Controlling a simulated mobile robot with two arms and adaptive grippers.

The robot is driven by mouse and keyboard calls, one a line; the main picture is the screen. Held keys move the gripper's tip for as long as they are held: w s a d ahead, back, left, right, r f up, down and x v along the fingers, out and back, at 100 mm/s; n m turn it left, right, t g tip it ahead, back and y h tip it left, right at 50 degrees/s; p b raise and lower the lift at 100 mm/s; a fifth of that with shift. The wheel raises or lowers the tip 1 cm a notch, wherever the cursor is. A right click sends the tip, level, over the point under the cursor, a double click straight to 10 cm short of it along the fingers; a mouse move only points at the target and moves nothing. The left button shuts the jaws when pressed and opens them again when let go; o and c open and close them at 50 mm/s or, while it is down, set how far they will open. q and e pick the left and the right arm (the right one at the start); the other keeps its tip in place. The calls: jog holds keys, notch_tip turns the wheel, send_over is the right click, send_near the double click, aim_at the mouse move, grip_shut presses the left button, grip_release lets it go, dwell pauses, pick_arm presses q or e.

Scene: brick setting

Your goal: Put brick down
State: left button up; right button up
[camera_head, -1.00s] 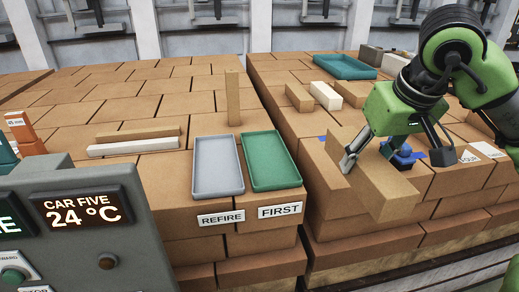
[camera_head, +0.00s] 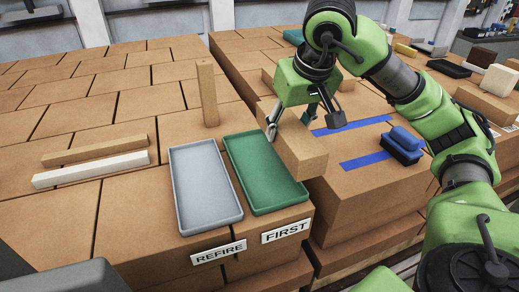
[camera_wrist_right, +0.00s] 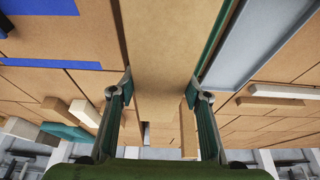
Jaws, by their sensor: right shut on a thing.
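My right gripper (camera_head: 303,122) is shut on a tan brick (camera_head: 298,150) and holds it at the right edge of the green tray (camera_head: 284,193). In the right wrist view the same brick (camera_wrist_right: 160,50) runs between the two fingers (camera_wrist_right: 162,95). The green tray, marked FIRST, stands beside the grey tray (camera_head: 205,190), marked REFIRE. Both trays look empty. Whether the brick touches the green tray's rim, I cannot tell. My left gripper is not in view.
An upright tan brick (camera_head: 208,93) stands behind the trays. A tan bar (camera_head: 95,150) and a white bar (camera_head: 92,169) lie left. Blue tape (camera_head: 350,126) and a blue tool (camera_head: 402,145) are on the right stack. A gap separates the two stacks.

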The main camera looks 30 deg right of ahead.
jog(key=shift+w+a+f+p, duration=0.2)
jog(key=shift+w+a, duration=0.1)
jog(key=shift+w, duration=0.35)
jog(key=shift+w+a+f+p, duration=0.15)
jog(key=shift+w+a, duration=0.15)
jog(key=shift+w, duration=0.3)
jog(key=w+f, duration=0.2)
jog(key=f, duration=0.1)
jog(key=w+a+f+p, duration=0.1)
jog(key=shift+a+f, duration=0.1)
jog(key=shift+f, duration=0.2)
jog(key=shift+w+f, duration=0.2)
jog(key=shift+f, duration=0.05)
jog(key=f, duration=0.1)
jog(key=p, duration=0.1)
jog(key=f, duration=0.1)
jog(key=shift+w+a+f+p, duration=0.25)
jog(key=shift+w+f+p, duration=0.1)
jog(key=shift+p, duration=0.05)
jog(key=shift+f, duration=0.6)
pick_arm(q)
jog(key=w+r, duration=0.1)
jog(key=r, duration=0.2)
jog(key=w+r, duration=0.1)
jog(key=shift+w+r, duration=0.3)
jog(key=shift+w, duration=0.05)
